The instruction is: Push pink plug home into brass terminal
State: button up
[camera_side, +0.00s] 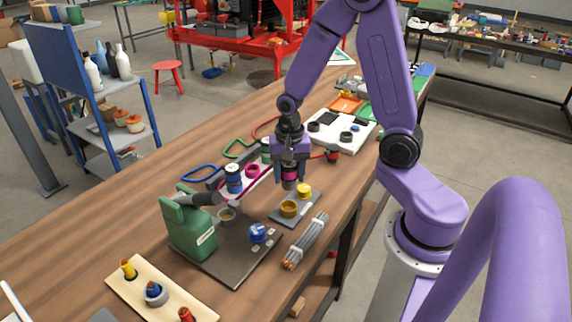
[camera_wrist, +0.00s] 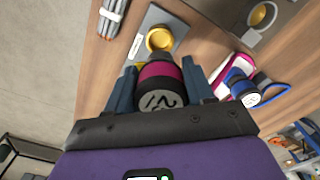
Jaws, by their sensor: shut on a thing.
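The pink plug (camera_side: 289,173), a dark-bodied cylinder with a pink band, is between the fingers of my gripper (camera_side: 290,180), which is shut on it. In the wrist view the plug (camera_wrist: 160,84) shows its dark end with a white mark toward the camera, between both fingers (camera_wrist: 160,92). The brass terminal (camera_side: 289,208) is a round, open gold ring on a small grey plate (camera_side: 280,219). It also shows in the wrist view (camera_wrist: 158,38), beyond the plug. The plug is above the plate and appears apart from the terminal.
A second yellow-gold round piece (camera_side: 304,190) stands behind the terminal. A green housing (camera_side: 190,228) and a blue cap (camera_side: 258,233) are on a dark plate to the left. A grey rod bundle (camera_side: 306,240) lies at the right.

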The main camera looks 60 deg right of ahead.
aim_at(289, 188)
jog(key=shift+f, duration=2.65)
jog(key=shift+f, duration=1.7)
jog(key=o, duration=1.2)
jog(key=shift+o, duration=0.2)
notch_tip(289, 188, up, 18)
jog(key=shift+s+a+f, duration=0.1)
jog(key=shift+f, duration=0.15)
